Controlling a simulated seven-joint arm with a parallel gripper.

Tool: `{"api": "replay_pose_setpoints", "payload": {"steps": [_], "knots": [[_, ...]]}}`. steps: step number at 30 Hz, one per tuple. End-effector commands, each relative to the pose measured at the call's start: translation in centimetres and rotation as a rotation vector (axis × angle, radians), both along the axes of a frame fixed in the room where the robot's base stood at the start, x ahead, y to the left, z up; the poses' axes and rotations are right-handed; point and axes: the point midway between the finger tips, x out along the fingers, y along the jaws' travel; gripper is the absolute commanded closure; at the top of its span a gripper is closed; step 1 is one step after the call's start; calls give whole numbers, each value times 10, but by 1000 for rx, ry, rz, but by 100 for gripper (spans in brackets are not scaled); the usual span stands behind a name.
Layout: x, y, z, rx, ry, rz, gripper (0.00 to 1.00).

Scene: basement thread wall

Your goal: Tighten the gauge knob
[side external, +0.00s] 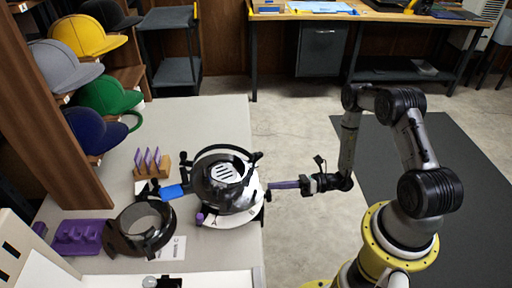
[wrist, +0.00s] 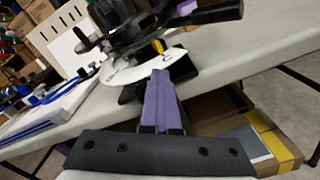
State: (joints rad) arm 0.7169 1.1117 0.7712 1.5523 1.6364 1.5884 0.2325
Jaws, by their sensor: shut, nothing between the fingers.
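A round cap-hooping fixture (side external: 226,176), with black bands and a white base, stands near the right edge of the grey table. Its white curved plate (wrist: 143,69) and black parts fill the upper middle of the wrist view. I cannot tell which small part is the gauge knob; dark parts sit by the plate's edge near my fingertips. My gripper (side external: 271,186) reaches in from the right, with long purple fingers almost level and their tips close to the fixture's right side. In the wrist view the fingers (wrist: 161,74) are together and hold nothing. Contact with the fixture is unclear.
A second black hoop (side external: 141,226) lies front left on the table (side external: 214,111), beside a purple block (side external: 78,237). A wooden holder (side external: 149,170) with purple pieces stands behind it. Black handles (wrist: 216,13) stick out above my fingers. The table's back part is clear.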

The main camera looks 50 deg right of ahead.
Motion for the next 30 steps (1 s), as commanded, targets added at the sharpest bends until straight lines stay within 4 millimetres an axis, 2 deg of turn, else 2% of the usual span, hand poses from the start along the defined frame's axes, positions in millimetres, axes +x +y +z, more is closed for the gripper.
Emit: {"api": "replay_pose_setpoints", "payload": {"steps": [8,21,30], "knots": [[-2,-8,3,1,2,-2,100],[-33,-42,3,0,-1,-4,100],[-39,-46,4,0,-3,-1,100]]}}
